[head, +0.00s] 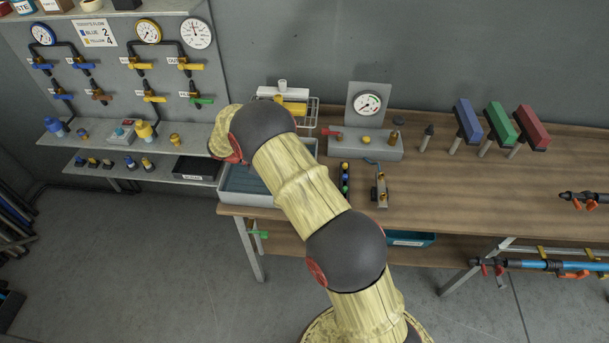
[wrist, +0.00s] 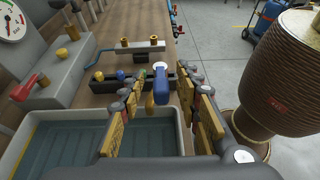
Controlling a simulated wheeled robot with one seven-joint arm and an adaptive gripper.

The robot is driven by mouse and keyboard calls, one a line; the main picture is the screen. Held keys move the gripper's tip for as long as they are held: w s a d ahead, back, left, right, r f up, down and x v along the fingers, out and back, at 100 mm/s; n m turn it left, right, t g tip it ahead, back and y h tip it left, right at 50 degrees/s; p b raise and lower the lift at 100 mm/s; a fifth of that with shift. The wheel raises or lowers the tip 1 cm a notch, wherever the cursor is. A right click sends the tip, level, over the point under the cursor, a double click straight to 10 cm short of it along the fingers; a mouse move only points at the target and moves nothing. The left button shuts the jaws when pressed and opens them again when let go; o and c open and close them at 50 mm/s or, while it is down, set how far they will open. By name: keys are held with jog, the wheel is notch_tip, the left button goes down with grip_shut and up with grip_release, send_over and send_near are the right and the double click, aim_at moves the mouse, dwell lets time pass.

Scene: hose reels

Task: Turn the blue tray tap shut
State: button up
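The blue tray tap (wrist: 163,92) shows in the wrist view as a blue handle with a white cap, beside the right rim of the grey tray (wrist: 60,117). A brass part (wrist: 150,106) shows just below the handle. My gripper (wrist: 170,96) is open, with one yellow-padded finger on each side of the blue handle. Gaps appear between the handle and both fingers; contact is not visible. In the head view the tray (head: 228,187) stands at the bench's left end, and my arm hides the blue tap and my gripper.
A black strip with coloured knobs (wrist: 97,76) and a metal bar with brass fittings (wrist: 138,48) lie just beyond the tap. A green-handled tap (head: 262,234) hangs below the bench. Open floor lies in front.

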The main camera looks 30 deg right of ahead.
jog(key=v, duration=1.1)
jog(key=shift+w+a+r, duration=0.15)
jog(key=shift+w+a, duration=0.1)
jog(key=s+a+f+m+t+y, duration=0.2)
jog(key=s+a+f+y, duration=0.15)
jog(key=f, duration=0.45)
jog(key=s+r+m+t+y+b, duration=0.2)
jog(key=s+r+m+t+y, duration=0.2)
jog(key=s+r, duration=0.7)
jog(key=s+r+m+t+y+b, duration=0.2)
jog(key=s+r+m+t, duration=0.3)
jog(key=s+r, duration=0.6)
jog(key=shift+s+d+r+t+y, duration=0.3)
jog(key=shift+s+t+y, duration=0.75)
jog(key=shift+s, duration=2.1)
